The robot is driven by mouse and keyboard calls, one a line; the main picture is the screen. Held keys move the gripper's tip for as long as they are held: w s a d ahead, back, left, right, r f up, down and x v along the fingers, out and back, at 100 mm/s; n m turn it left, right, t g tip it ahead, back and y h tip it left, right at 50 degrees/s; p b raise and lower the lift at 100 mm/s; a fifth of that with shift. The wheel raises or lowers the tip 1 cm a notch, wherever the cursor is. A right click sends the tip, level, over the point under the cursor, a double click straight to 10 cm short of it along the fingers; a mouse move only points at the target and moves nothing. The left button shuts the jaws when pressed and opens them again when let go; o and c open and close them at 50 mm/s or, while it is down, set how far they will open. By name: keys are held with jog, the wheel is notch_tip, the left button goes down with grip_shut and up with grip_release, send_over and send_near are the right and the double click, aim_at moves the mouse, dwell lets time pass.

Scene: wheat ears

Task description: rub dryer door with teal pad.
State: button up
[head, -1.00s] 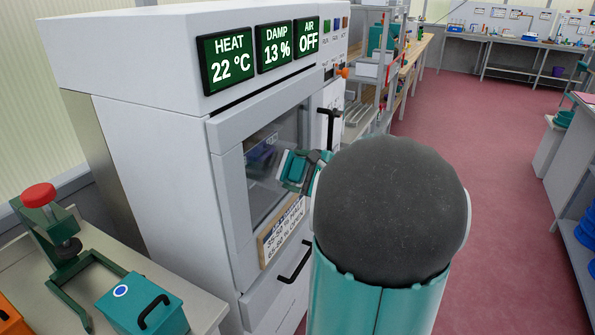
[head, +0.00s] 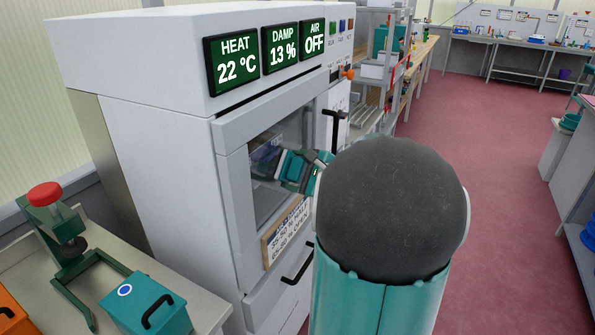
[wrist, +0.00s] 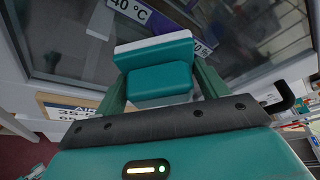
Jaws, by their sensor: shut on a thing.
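The dryer (head: 155,165) is a white cabinet, and its door (head: 233,185) has a white frame around a dark glass window. My gripper (head: 292,168) is in front of this window, partly hidden behind my own arm. In the wrist view my gripper (wrist: 160,88) is shut on the teal pad (wrist: 158,84), a teal block with a white layer along its far edge, held between two green fingers. The pad faces the door glass (wrist: 75,45). I cannot tell whether it touches the glass.
The dryer's displays (head: 235,62) read heat 22 °C, damp 13 %, air off. A sign plate (head: 285,230) and a black handle (head: 298,264) are below the window. A green press (head: 75,250) and teal box (head: 147,303) stand on the left bench. Red floor (head: 480,150) is open at right.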

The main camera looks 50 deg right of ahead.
jog(key=shift+w, duration=0.1)
jog(key=w+d, duration=0.2)
jog(key=d, duration=0.5)
dwell(0.7)
jog(key=shift+s+a, duration=0.35)
jog(key=shift+a, duration=0.85)
jog(key=shift+s+a, duration=0.3)
jog(key=shift+a, duration=0.85)
jog(key=shift+s+a, duration=0.35)
jog(key=shift+a, duration=0.85)
jog(key=s+d, duration=0.1)
jog(key=s, duration=0.4)
jog(key=shift+s+d, duration=0.35)
jog(key=shift+s, duration=0.05)
jog(key=shift+s, duration=0.1)
